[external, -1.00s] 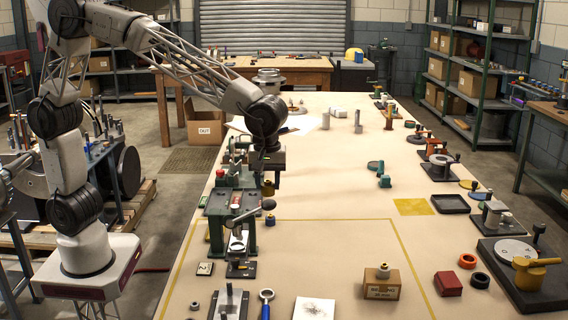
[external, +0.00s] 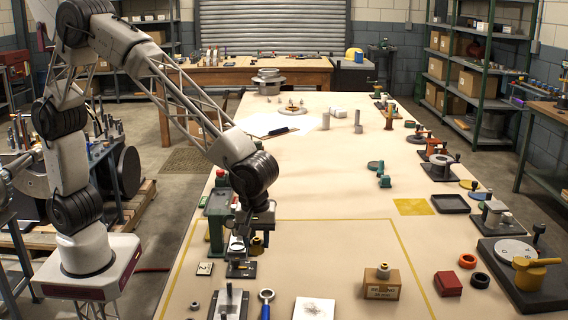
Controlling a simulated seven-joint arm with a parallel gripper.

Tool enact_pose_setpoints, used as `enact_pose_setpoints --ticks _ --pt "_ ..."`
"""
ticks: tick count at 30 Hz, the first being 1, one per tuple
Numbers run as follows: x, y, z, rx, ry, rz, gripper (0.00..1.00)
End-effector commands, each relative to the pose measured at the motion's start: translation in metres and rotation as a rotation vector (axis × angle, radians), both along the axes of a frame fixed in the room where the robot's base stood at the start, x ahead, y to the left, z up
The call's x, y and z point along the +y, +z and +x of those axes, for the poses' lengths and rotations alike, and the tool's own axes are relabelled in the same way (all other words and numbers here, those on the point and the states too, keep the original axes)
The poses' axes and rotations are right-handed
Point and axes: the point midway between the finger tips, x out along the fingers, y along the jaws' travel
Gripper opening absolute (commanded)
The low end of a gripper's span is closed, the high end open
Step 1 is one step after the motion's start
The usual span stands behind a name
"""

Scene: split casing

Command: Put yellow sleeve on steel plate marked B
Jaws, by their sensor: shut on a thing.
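My gripper (external: 258,232) is low over the left part of the table, beside the small clamp stand (external: 240,268). It is shut on a small dark-yellow piece, which looks like the yellow sleeve (external: 257,244). The sleeve is partly hidden by the jaws and too small to show detail. I cannot tell whether it touches anything below. A steel plate with an upright post (external: 229,302) lies at the front edge. I can read no letter B on any plate.
A green machine (external: 217,222) stands just left of my gripper. A blue-handled ring tool (external: 266,300) lies in front. A cardboard box (external: 381,283) with a small yellowish-topped part on it stands to the right. The table inside the yellow tape lines is mostly clear.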

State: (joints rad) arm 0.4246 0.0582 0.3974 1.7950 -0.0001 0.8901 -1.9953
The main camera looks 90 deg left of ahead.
Motion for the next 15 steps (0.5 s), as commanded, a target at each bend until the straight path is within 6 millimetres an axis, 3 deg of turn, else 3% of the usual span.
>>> enact_pose_setpoints --ticks 1,6,10,15 --pt "0.000 -0.021 -0.001 0.005 0.000 0.002 0.10" --pt "0.000 -0.069 -0.001 0.004 0.000 0.002 0.10" --pt "0.000 -0.091 0.000 0.002 0.000 0.001 0.10" --pt "0.000 -0.102 0.000 0.000 0.000 0.000 0.10"
